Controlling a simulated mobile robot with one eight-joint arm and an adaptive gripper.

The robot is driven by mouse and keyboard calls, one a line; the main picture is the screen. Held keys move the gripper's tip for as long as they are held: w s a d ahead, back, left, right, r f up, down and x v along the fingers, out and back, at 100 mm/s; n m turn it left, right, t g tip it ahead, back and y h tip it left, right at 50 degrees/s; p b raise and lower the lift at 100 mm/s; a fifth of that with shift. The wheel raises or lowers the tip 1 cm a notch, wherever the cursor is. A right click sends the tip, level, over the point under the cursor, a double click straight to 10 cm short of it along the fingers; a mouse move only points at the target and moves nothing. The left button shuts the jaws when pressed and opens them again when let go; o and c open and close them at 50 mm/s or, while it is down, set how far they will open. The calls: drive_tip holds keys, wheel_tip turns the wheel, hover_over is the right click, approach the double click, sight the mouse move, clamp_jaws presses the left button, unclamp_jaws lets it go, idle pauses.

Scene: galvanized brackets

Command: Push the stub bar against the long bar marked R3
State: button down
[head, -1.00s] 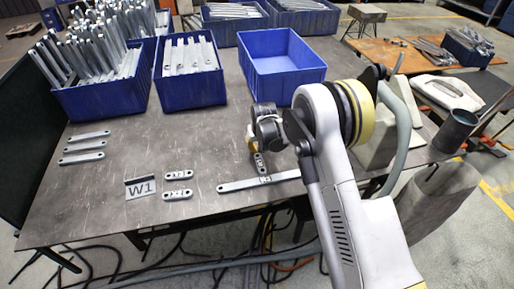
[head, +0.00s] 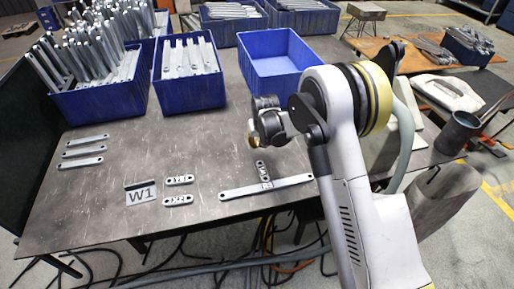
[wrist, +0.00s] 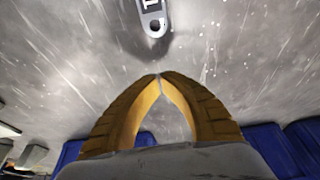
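The stub bar (head: 261,168) is a short grey link with dark marks, lying flat on the table.
Two marked short bars (head: 179,180) lie beside a W1 plate (head: 140,192). Several plain bars (head: 85,151) lie at the left. Blue bins of bars (head: 190,90) and an empty blue bin (head: 283,80) stand at the back. The table's front edge is close to the long bar.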

sight(264, 173)
drive_tip(key=v, duration=0.3)
drive_tip(key=shift+s+p, duration=0.15)
drive_tip(key=shift+p, duration=0.2)
drive_tip(key=w+f+g, duration=0.1)
drive_tip(key=w+a+f+g+p, duration=0.1)
drive_tip(key=w+f+g+h, duration=0.1)
drive_tip(key=f+g, duration=0.1)
drive_tip(key=shift+a, duration=0.4)
drive_tip(key=shift+s+f+g+h, duration=0.3)
drive_tip(key=shift+f+g, duration=0.15)
drive_tip(key=shift+g, duration=0.25)
drive_tip(key=shift+s+f, duration=0.1)
drive_tip(key=s+d+b, duration=0.1)
drive_tip(key=s, duration=0.3)
drive_tip(key=s+d+b, duration=0.1)
drive_tip(key=s, duration=0.2)
drive_tip(key=s+d+b, duration=0.1)
drive_tip(key=s, duration=0.3)
drive_tip(key=shift+s+d+f, duration=0.1)
drive_tip(key=shift+s+d, duration=0.25)
drive_tip(key=shift+d, duration=0.05)
drive_tip(key=shift+w+f+b, duration=0.15)
drive_tip(key=shift+f+b, duration=0.55)
drive_tip(key=shift+b, duration=0.05)
